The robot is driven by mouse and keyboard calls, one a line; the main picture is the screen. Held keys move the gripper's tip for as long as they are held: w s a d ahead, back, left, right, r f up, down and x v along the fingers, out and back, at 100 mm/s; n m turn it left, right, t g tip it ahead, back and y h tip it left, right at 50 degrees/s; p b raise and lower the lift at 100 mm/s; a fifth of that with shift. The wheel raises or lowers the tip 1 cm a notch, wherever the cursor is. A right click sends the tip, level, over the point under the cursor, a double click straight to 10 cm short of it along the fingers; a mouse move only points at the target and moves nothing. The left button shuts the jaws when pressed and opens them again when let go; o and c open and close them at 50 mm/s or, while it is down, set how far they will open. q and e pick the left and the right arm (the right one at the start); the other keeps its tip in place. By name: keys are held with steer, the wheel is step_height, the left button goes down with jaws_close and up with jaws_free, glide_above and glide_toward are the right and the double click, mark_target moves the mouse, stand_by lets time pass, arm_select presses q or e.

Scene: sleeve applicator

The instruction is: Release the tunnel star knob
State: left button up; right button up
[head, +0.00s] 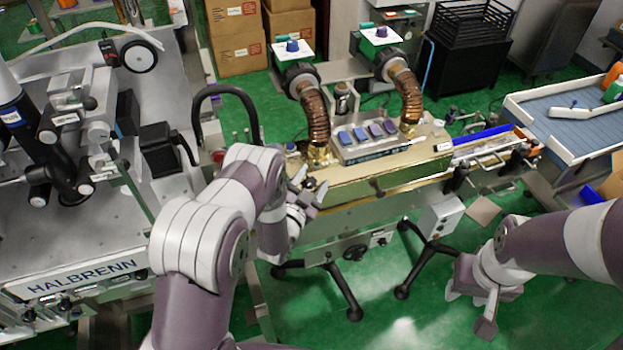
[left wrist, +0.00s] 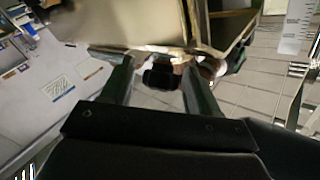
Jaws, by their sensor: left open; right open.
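The tunnel (head: 350,180) is a long gold-coloured box with two brown hoses on top. A small dark knob (head: 310,184) shows at its left end, between the fingers of my left gripper (head: 309,189). In the left wrist view a black knob (left wrist: 160,79) lies between the tips of my open left gripper (left wrist: 157,85), with space on both sides; its far side is hidden. Another dark knob (head: 377,188) sits on the tunnel's long front side. I cannot tell which one is the star knob. My right gripper (head: 468,312) is open and empty above the green floor.
A control panel with coloured blocks (head: 375,138) stands on the tunnel. A conveyor (head: 490,150) runs off to the right. The HALBRENN machine (head: 80,230) fills the left. A grey box (head: 440,215) and stand legs are below. The floor around my right gripper is clear.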

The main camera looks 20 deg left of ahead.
arm_select(q)
steer(key=c, duration=1)
steer(key=shift+o, duration=0.2)
steer(key=shift+f+n+y+b, duration=0.15)
steer(key=shift+n+y+b, duration=0.25)
steer(key=shift+b, duration=0.2)
steer(key=n+y+b, duration=1.2)
steer(key=n+y, duration=0.1)
steer(key=shift+f+g, duration=0.15)
steer(key=shift+g, duration=0.25)
steer(key=n+g+y+b, duration=0.1)
steer(key=n+y+b, duration=0.1)
steer(key=shift+n+g, duration=0.3)
steer(key=shift+g, duration=0.1)
steer(key=shift+s+a+r+n+g+y+b, duration=0.1)
steer(key=shift+r+n+g+y+b, duration=0.15)
steer(key=shift+n+g+y+b, duration=0.45)
steer(key=shift+r, duration=0.1)
